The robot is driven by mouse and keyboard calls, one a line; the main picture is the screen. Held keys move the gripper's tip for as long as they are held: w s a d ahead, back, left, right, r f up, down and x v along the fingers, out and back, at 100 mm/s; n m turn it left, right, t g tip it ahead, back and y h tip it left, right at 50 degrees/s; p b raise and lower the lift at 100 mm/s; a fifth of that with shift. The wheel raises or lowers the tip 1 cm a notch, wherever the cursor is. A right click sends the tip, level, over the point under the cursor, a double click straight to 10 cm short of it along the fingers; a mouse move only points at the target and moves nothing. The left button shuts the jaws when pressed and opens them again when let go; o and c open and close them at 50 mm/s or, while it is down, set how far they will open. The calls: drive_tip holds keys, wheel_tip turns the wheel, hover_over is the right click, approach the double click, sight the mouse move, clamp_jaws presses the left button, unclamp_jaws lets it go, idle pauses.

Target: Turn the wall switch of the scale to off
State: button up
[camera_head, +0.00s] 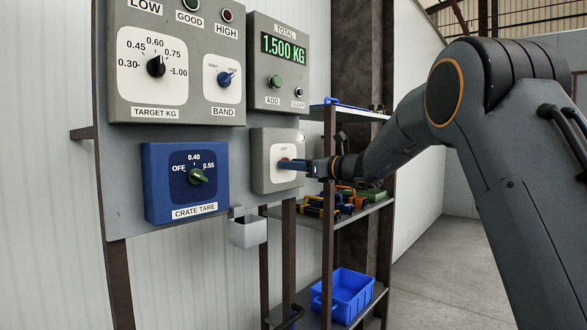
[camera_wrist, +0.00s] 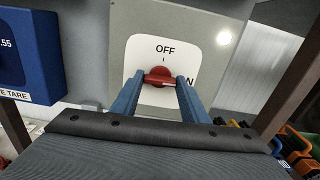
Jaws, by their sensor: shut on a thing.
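The wall switch is a small grey box (camera_head: 260,175) with a white plate, low on the right of the panel. Its red knob (camera_wrist: 160,72) sits in the middle of the plate in the wrist view. OFF is printed above the knob, and a partly hidden label ending in N is to its right. My gripper (camera_wrist: 160,82) is shut on the knob, one blue finger on each side. In the head view my gripper (camera_head: 290,164) reaches the switch from the right and hides much of the knob. I cannot tell exactly which mark the knob points to.
Above are the target and band box (camera_head: 120,90) and the total display (camera_head: 284,47) reading 1.500 KG. The blue crate tare box (camera_head: 160,200) is left of the switch. A shelf (camera_head: 375,205) with coloured tools and a blue crate (camera_head: 345,292) stand behind my gripper. A small lamp (camera_wrist: 224,38) glows white.

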drive_tip(key=shift+f+b, duration=0.15)
drive_tip(key=shift+b, duration=0.35)
drive_tip(key=n+b, duration=1.7)
drive_tip(key=b, duration=1.2)
drive_tip(key=shift+n, duration=0.3)
drive_tip(key=o, duration=1.1)
drive_tip(key=shift+c, duration=0.2)
